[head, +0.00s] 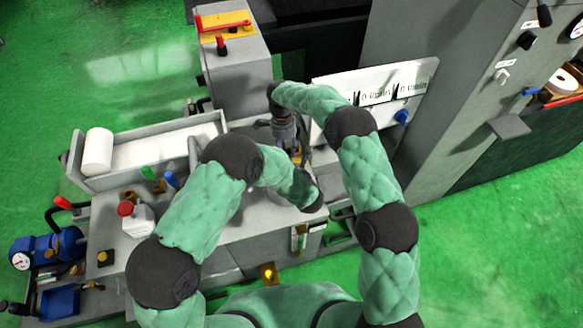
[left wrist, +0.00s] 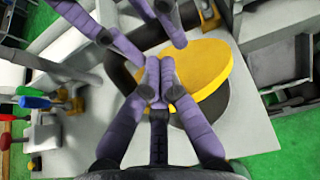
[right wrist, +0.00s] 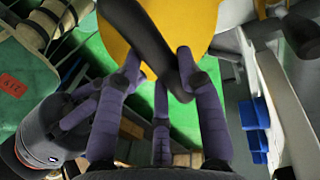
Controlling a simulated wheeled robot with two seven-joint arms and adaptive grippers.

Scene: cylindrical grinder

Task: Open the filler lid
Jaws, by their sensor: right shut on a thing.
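The filler lid is a yellow disc (left wrist: 205,78). In the left wrist view it appears tilted and offset over a dark round rim (left wrist: 212,122). In the head view only a sliver (head: 296,157) shows between my arms. My right gripper (head: 284,128) is shut on the dark bar-shaped handle (right wrist: 150,40) that crosses the lid's yellow face in the right wrist view. My left gripper (left wrist: 158,68) has its purple fingers drawn together at the lid's left side, with nothing visible between them. Whether it touches the lid is unclear. In the head view its hand is hidden behind my arm.
A grey machine bed (head: 255,212) surrounds the lid. A white panel with displays (head: 375,85) stands right of it. A red mushroom button (head: 125,208) and coloured levers are at left. A grey box with a red lever (head: 235,58) stands behind. Green floor is free at the right.

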